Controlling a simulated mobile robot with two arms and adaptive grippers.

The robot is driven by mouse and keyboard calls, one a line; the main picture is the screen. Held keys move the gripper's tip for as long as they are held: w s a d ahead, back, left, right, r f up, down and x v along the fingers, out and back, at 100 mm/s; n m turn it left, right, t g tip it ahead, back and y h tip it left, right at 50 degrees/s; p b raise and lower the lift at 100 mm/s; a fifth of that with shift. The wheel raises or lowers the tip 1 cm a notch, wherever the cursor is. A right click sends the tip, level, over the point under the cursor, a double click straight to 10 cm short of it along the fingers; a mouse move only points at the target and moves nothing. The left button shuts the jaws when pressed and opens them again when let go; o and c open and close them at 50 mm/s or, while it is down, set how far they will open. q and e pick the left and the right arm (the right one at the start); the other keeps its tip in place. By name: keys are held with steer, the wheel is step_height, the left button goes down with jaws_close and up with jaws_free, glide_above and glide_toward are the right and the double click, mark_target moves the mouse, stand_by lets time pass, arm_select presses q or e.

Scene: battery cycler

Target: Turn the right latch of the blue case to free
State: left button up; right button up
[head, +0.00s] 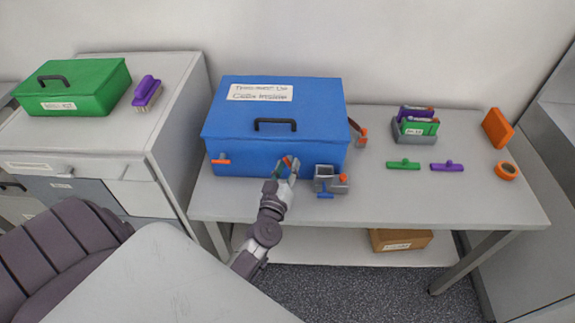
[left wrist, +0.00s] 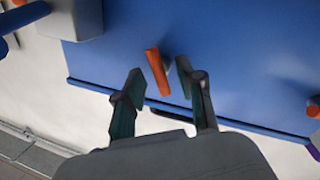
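The blue case (head: 270,110) stands shut on the left part of the table, with a black handle and a white label. Its left latch (head: 221,160) is orange and lies level on the front face. The right latch is mostly hidden by my left gripper (head: 286,168) in the head view. In the left wrist view the orange right latch (left wrist: 157,72) stands steeply, slightly tilted, between the two fingers of my left gripper (left wrist: 160,70). The fingers are apart, with visible gaps beside the latch. My right gripper is not in view.
A grey fixture (head: 323,173) with a blue handle and orange knob stands close right of my left gripper. Green (head: 403,164) and purple (head: 447,166) T-shaped pieces and an orange ring (head: 507,170) lie further right. A green case (head: 85,87) sits on the left cabinet.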

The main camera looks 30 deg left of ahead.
arm_select(q)
steer(key=shift+w+a, duration=0.1)
steer(key=shift+w, duration=0.15)
jaws_close()
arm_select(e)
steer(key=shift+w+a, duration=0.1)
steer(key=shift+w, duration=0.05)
